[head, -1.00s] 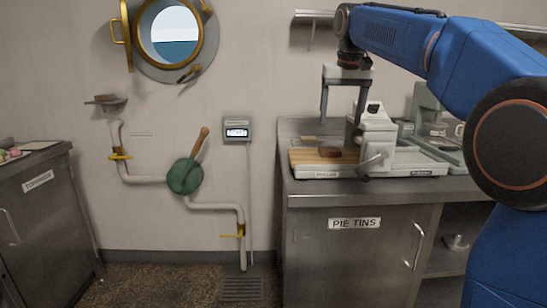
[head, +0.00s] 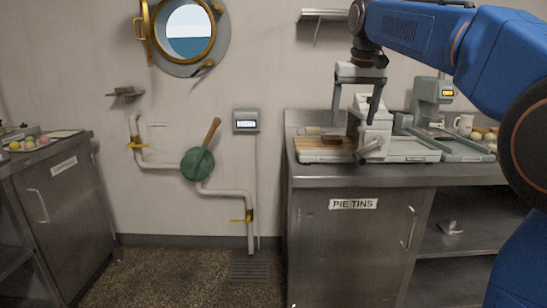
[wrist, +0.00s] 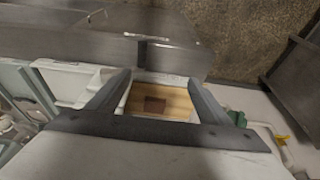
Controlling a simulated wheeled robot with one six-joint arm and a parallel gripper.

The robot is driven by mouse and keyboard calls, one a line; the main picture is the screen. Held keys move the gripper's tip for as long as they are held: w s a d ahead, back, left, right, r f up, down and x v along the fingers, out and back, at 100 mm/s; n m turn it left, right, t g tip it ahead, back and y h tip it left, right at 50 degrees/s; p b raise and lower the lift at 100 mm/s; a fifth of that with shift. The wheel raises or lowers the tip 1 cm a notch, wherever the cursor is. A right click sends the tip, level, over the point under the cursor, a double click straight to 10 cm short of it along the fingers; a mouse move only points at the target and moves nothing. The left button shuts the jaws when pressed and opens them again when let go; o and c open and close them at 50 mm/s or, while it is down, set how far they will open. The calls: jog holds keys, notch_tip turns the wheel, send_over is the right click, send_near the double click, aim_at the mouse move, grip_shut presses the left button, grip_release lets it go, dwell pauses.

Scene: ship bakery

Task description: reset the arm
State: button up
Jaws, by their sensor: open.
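My gripper (head: 355,112) hangs from my blue arm with its fingers pointing down, above the steel counter on the right. Its two fingers are apart with nothing between them. The wrist view shows the open fingers (wrist: 158,95) too, with a brown block (wrist: 154,105) on a wooden board (wrist: 178,97) below and beyond them. In the head view the brown block (head: 331,140) lies on the board (head: 312,146), beside a pale machine (head: 376,125). One finger overlaps the machine in the picture; I cannot tell whether they touch.
The counter (head: 295,174) also bears a grey-green machine (head: 428,98), a white mug (head: 463,124) and several pale round items (head: 484,135). A wall shelf (head: 325,14) is behind the arm. A side cabinet (head: 62,185) stands left. The floor (head: 180,270) between is clear.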

jog(key=s+d+f, duration=0.2)
jog(key=s+f, duration=0.3)
jog(key=s, duration=0.4)
jog(key=s+d+f, duration=0.2)
jog(key=s+f, duration=0.4)
jog(key=s, duration=0.4)
jog(key=s+d+f+t, duration=0.1)
jog(key=s+d+f, duration=0.1)
jog(key=s+f, duration=1.7)
notch_tip(320, 180, down, 3)
jog(key=shift+d+r+t, duration=0.15)
jog(key=shift+d+t, duration=0.05)
jog(key=shift+t, duration=0.1)
jog(key=shift+s, duration=0.1)
